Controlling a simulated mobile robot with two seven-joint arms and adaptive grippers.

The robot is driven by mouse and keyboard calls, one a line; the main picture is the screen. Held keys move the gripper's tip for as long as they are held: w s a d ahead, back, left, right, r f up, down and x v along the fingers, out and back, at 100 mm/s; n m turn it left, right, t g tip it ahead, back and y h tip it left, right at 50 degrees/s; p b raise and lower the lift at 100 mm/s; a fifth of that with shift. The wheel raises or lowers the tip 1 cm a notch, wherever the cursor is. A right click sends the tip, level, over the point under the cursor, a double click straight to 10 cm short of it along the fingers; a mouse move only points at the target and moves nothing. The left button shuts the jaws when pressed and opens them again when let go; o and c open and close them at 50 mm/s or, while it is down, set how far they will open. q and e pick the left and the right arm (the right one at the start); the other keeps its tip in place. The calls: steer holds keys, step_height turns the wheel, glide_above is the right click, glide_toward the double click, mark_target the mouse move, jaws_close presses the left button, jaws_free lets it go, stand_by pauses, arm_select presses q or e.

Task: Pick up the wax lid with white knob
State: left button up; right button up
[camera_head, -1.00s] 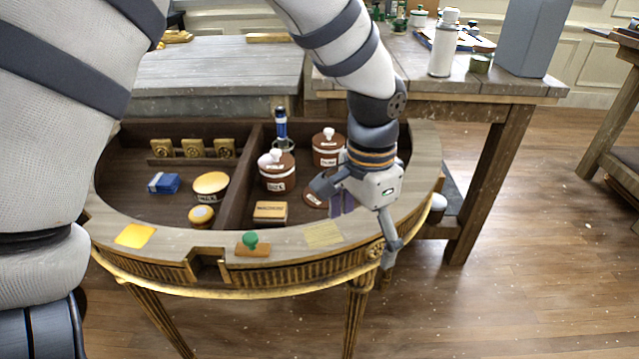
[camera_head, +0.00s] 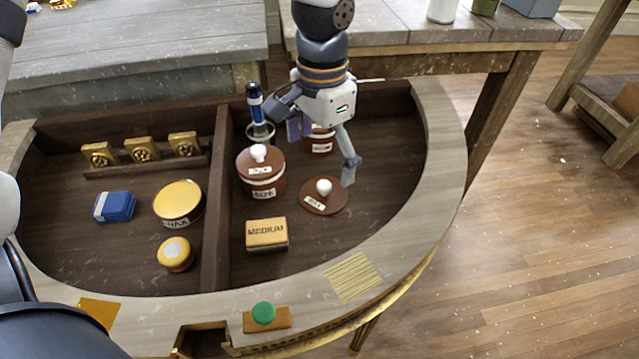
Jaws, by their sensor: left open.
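A round brown lid with a white knob (camera_head: 324,194) lies flat in the right compartment of the console; its small label is hard to read. A second brown lid with a white knob (camera_head: 259,158) sits on a brown jar labelled SIZE (camera_head: 264,190). My left gripper (camera_head: 316,143) reaches down from the top with its fingers spread, open and empty. One finger ends above the loose lid's upper right; the other is near the blue-topped bottle. It hides most of another brown jar (camera_head: 319,146), including its top. My right gripper is not in view.
A blue-topped bottle (camera_head: 256,105) stands behind the SIZE jar. A MEDIUM block (camera_head: 266,233) lies in front. A green-knobbed stamp (camera_head: 264,314) rests on the rim.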

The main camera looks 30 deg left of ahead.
mark_target(323, 186)
arm_select(q)
step_height(323, 186, down, 4)
steer(key=shift+d+r, duration=0.1)
steer(key=f, duration=0.3)
steer(key=w+f+b, duration=0.1)
steer(key=f, duration=0.1)
steer(key=shift+a+f, duration=0.3)
steer(key=shift+r, duration=0.1)
steer(key=c, duration=0.4)
jaws_close()
